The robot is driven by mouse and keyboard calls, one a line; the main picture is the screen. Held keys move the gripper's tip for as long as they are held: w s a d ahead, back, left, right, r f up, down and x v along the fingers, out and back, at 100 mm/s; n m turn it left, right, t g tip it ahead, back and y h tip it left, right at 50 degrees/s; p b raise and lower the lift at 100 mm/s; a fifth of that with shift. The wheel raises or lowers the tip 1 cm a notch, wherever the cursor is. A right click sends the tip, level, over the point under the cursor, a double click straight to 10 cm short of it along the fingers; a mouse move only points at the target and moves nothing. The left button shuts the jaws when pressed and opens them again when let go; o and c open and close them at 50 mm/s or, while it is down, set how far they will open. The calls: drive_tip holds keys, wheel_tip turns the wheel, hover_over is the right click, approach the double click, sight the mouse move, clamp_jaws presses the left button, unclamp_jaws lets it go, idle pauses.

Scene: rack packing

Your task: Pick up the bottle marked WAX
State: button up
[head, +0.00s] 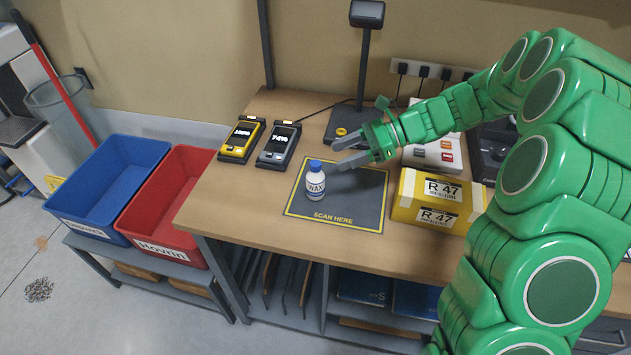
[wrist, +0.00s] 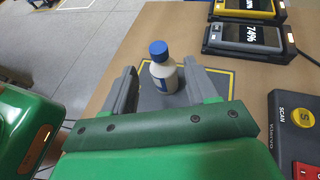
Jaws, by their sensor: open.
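The bottle marked WAX (head: 316,183) is small and white with a blue cap. It stands upright on the grey scan mat (head: 355,212), which has a yellow border and the words SCAN HERE. My gripper (head: 343,154) is open, just behind and to the right of the bottle in the head view. In the wrist view the bottle (wrist: 164,76) stands ahead, between the lines of the two fingers (wrist: 160,86). Its label is mostly turned away there. I cannot tell how far the fingertips are from the bottle, and nothing is held.
A yellow R 47 box (head: 405,204) stands right of the mat. A yellow device (head: 241,139) and a grey device (head: 279,145) lie at the back left. A scanner stand (head: 345,126) rises behind. Blue (head: 93,222) and red (head: 150,240) bins stand left of the table.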

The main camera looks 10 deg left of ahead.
sight(317, 163)
drive_tip(key=shift+x, duration=3.9)
drive_tip(key=shift+f, duration=0.1)
drive_tip(key=shift+d, duration=0.1)
drive_tip(key=shift+c, duration=0.3)
clamp_jaws()
